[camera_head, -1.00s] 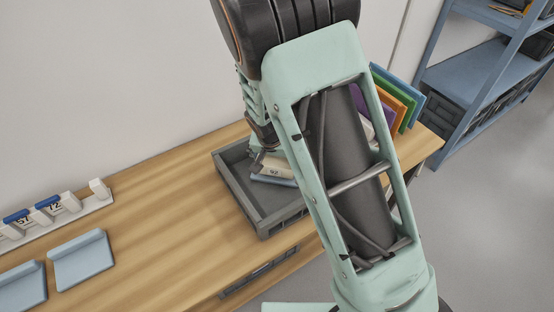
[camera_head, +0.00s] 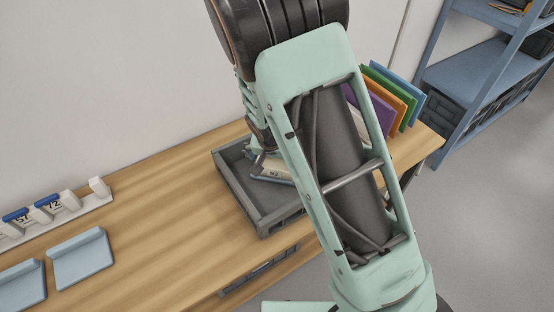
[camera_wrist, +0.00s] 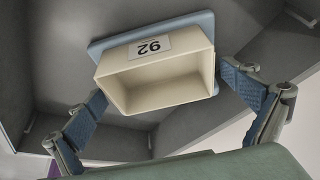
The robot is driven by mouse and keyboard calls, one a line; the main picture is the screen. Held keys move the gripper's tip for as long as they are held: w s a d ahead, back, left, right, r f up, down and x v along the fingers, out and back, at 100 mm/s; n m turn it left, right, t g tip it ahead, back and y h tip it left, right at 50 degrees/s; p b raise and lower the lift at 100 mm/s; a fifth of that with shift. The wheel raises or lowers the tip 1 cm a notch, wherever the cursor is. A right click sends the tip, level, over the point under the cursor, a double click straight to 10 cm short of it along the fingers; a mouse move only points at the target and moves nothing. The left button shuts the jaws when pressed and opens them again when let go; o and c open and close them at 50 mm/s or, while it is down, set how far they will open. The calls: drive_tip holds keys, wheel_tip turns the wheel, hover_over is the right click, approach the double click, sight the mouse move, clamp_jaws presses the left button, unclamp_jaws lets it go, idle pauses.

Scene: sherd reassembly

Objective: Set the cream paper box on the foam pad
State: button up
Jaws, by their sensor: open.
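The cream paper box (camera_wrist: 157,72) has an open top and a white number label. It appears to rest on the light blue foam pad (camera_wrist: 105,43), whose edge shows behind it and at its right in the wrist view. My gripper (camera_wrist: 163,88) is open, with one finger on each side of the box and a visible gap at both sides. In the head view, my gripper (camera_head: 257,157) is down in the grey tray, and the box (camera_head: 272,171) is partly hidden behind it and my arm.
The grey tray (camera_head: 233,192) has raised walls around the pad. Colored folders (camera_head: 385,100) stand to the right. Two light blue pads (camera_head: 80,260) and a white rack (camera_head: 75,210) with small boxes lie on the wooden counter (camera_head: 165,225) at left, with bare wood between.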

drive_tip(key=v, duration=1.2)
drive_tip(key=shift+p, duration=0.4)
drive_tip(key=shift+w+r, duration=0.1)
drive_tip(key=shift+r, duration=0.05)
